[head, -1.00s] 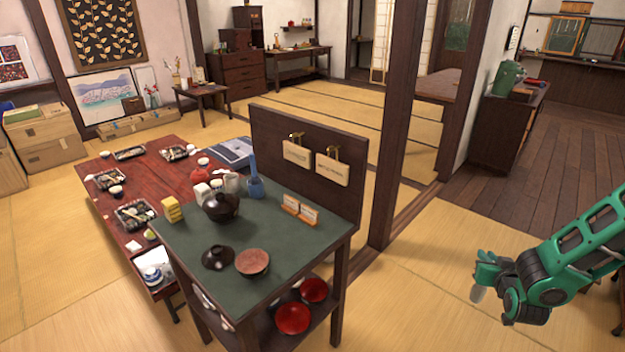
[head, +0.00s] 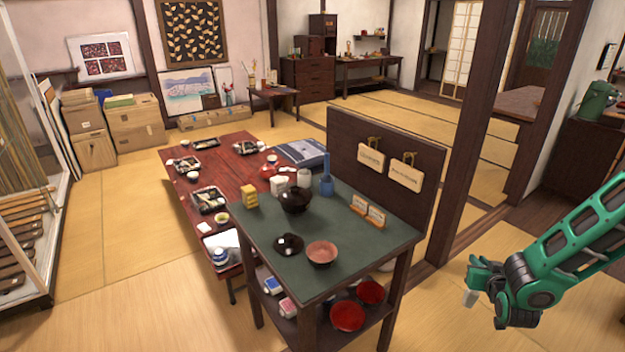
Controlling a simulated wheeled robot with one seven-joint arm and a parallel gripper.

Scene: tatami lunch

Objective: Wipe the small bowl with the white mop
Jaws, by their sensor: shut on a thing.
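My gripper (head: 473,286) is at the right of the head view, out over the floor and apart from the green-topped stand (head: 352,268). It is shut on a small pale thing (head: 470,298) that hangs below the fingers. It is too small to tell whether this is the white mop. On the stand, a reddish-brown bowl (head: 322,253) sits near the front edge. A small dark bowl (head: 289,245) with a bright spot sits just left of it. A larger black lidded bowl (head: 295,200) stands behind them. I cannot tell which is the task's small bowl.
Yellow blocks (head: 249,195), white containers (head: 278,186), a blue holder (head: 326,185) and small card stands (head: 368,210) share the stand top. Red bowls (head: 347,316) lie on its lower shelf. A low red table (head: 180,165) is behind. A wooden post (head: 470,140) stands right.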

